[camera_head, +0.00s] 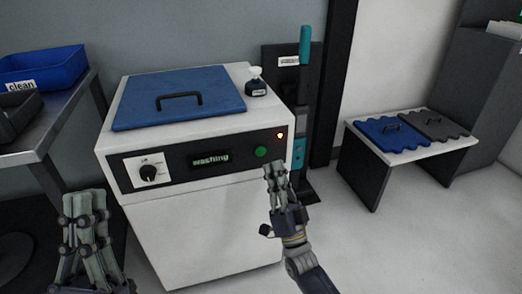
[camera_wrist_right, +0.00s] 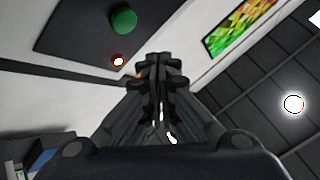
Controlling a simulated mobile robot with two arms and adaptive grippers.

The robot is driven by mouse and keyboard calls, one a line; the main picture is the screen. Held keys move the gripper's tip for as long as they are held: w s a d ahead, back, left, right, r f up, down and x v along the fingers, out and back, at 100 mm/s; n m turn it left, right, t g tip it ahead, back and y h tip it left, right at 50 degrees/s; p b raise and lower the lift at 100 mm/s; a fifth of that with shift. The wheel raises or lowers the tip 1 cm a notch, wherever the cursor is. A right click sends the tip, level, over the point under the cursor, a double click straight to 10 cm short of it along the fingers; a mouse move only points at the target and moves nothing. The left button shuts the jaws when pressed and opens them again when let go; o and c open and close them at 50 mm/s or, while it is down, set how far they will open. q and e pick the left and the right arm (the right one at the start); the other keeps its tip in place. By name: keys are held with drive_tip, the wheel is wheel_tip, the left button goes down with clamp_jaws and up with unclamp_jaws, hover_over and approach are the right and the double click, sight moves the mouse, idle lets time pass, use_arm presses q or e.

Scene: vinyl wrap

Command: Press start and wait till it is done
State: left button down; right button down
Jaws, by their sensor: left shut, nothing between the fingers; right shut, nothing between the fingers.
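The white washing machine (camera_head: 205,240) stands in the middle of the head view, with a blue lid (camera_head: 180,95) closed on top. The green button (camera_wrist_right: 124,21) and the lamp (camera_wrist_right: 118,61) also show in the right wrist view. My right gripper (camera_head: 273,170) is shut and empty, just below and right of the green button, apart from it in the picture. My left gripper (camera_head: 84,198) is shut and empty, low at the left.
At left, a metal table (camera_head: 50,125) bears a blue bin (camera_head: 42,70) labelled "clean" and a dark bin. At right, a low bench (camera_head: 440,150) bears blue and grey lids. Floor before the bench is clear.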

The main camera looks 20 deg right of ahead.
use_arm(q)
drive_tip(key=shift+w+d+f+g, duration=0.15)
drive_tip(key=shift+w+f+g, duration=0.6)
drive_tip(key=shift+w, duration=0.25)
use_arm(e)
drive_tip(key=shift+s, duration=0.5)
drive_tip(key=shift+r, duration=0.1)
